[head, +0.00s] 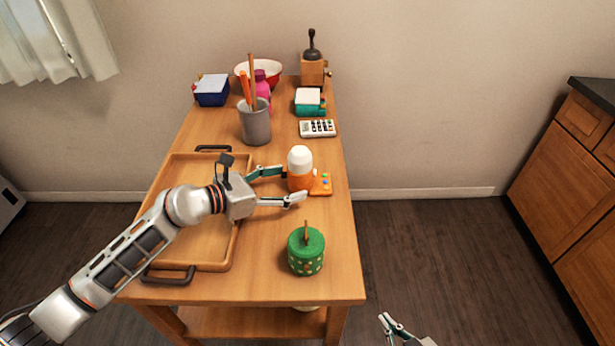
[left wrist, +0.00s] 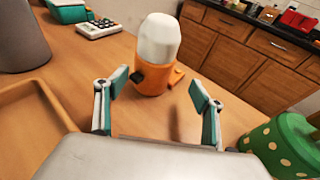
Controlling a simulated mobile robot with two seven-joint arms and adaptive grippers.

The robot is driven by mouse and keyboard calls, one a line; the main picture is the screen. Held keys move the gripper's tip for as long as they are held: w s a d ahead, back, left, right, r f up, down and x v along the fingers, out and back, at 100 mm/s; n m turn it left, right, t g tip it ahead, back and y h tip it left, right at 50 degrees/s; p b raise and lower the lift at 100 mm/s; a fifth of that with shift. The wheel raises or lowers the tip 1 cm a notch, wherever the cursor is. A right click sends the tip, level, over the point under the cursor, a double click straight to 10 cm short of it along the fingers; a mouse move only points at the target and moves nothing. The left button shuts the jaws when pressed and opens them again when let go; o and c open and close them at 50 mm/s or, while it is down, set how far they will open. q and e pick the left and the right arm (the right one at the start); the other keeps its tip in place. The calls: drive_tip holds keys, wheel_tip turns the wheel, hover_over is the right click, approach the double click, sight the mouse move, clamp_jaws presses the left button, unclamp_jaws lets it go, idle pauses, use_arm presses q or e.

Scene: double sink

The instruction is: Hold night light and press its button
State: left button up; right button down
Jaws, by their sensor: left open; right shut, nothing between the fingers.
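The night light has a white dome on an orange base and stands upright on the table. It shows in the head view (head: 300,168) and in the left wrist view (left wrist: 158,45). A dark square, perhaps its button, is on the base facing my left gripper (left wrist: 138,77). My left gripper (head: 276,186) is open, low over the table, its two fingers pointing at the night light. In the left wrist view the light stands beyond the fingertips, between their lines. My right gripper (head: 390,328) is shut and empty, past the table's front right, over the floor.
A green spotted pot (head: 306,262) stands in front of the night light. An orange pad with coloured buttons (head: 322,184) lies beside its base. A wooden tray (head: 190,262) is under my left arm. A calculator (head: 318,128) and a grey pencil cup (head: 255,126) stand behind.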

sight(306, 179)
use_arm(q)
drive_tip(key=shift+b+x, duration=0.8)
drive_tip(key=shift+x, duration=2.55)
drive_tip(key=c, duration=1)
drive_tip(key=shift+c, duration=0.2)
drive_tip(key=c, duration=0.3)
drive_tip(key=shift+f, duration=0.1)
